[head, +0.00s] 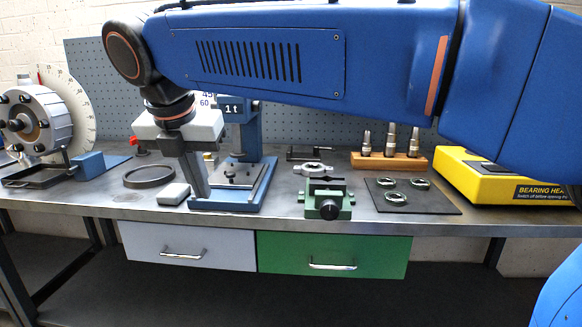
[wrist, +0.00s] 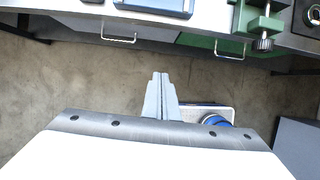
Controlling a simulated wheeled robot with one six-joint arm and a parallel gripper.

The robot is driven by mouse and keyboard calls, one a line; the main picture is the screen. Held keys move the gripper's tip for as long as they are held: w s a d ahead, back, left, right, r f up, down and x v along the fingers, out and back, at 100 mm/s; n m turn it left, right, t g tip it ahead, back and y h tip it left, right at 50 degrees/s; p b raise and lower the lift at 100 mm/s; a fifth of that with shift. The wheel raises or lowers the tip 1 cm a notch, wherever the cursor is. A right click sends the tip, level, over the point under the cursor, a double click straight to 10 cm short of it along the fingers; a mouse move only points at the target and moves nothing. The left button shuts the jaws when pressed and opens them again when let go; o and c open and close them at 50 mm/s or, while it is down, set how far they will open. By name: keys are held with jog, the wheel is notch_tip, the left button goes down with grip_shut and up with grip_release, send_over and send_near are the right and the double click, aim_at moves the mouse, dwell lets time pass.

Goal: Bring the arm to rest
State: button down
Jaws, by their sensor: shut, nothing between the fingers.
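My blue arm reaches across the upper part of the head view from the right and bends down at its elbow end on the left. My gripper (head: 200,192) hangs below it with the fingers pointing down, in front of the bench press (head: 250,135) in the picture. In the wrist view my gripper (wrist: 160,76) has its two fingers together with nothing between them. Bare floor (wrist: 90,85) shows beneath the fingers, and the bench front lies beyond the tips. No contact between gripper and bench shows.
The workbench (head: 420,228) carries a rotor with a dial (head: 40,118), a black ring (head: 148,177), a green vise (head: 328,200), a dark mat with rings (head: 440,203), a wooden holder (head: 390,162) and a yellow bearing heater (head: 480,180). Grey (head: 150,243) and green (head: 380,255) drawers are shut.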

jog(key=w+d+f+m, duration=0.1)
jog(key=d+f+m, duration=0.3)
jog(key=d+m, duration=0.7)
jog(key=w+d+f+m, duration=0.1)
jog(key=d+f+m, duration=0.3)
jog(key=d, duration=1.3)
jog(key=s+d+f+m, duration=1.4)
jog(key=d+f+m, duration=0.4)
jog(key=m, duration=0.1)
jog(key=shift+s+m, duration=0.15)
jog(key=shift+m, duration=0.25)
